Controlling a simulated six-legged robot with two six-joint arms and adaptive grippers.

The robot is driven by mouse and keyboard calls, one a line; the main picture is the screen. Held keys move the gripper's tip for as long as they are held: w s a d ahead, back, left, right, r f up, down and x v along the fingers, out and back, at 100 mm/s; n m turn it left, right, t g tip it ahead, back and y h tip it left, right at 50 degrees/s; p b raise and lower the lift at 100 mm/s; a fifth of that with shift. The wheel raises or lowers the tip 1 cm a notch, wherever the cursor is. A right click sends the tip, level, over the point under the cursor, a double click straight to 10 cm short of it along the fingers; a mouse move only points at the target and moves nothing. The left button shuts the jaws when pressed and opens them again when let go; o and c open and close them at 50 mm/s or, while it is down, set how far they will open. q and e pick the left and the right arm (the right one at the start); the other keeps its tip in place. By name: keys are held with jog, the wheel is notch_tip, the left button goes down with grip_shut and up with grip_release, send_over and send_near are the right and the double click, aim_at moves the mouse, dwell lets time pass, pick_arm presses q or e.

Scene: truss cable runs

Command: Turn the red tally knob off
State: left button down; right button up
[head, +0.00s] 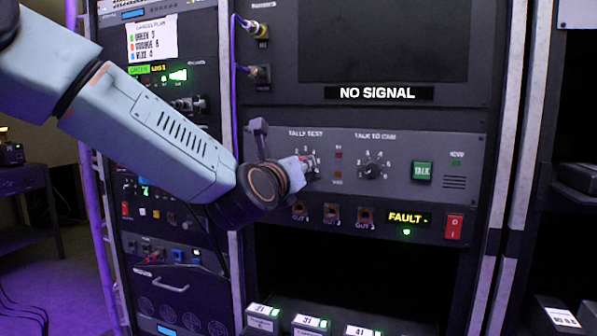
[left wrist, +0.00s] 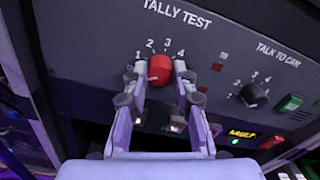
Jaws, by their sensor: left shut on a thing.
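The red tally knob (left wrist: 160,68) sits under the "TALLY TEST" label on a dark panel, with the numbers 1 to 4 around it. I cannot make out which number it points to. My left gripper (left wrist: 160,76) is shut on the knob, with one finger on each side of it. In the head view my left arm comes in from the left and the gripper (head: 306,167) reaches the panel, hiding most of the knob. My right gripper is in neither view.
To the right are the black "TALK TO CAM" knob (head: 374,172), a green TALK button (head: 422,172) and a red switch (head: 454,227). A lit "FAULT" display (head: 408,219) is below. A "NO SIGNAL" screen (head: 385,45) is above. A cable connector (head: 258,128) is close by.

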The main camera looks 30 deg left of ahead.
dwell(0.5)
pick_arm(q)
jog(key=c, duration=1.1)
grip_release()
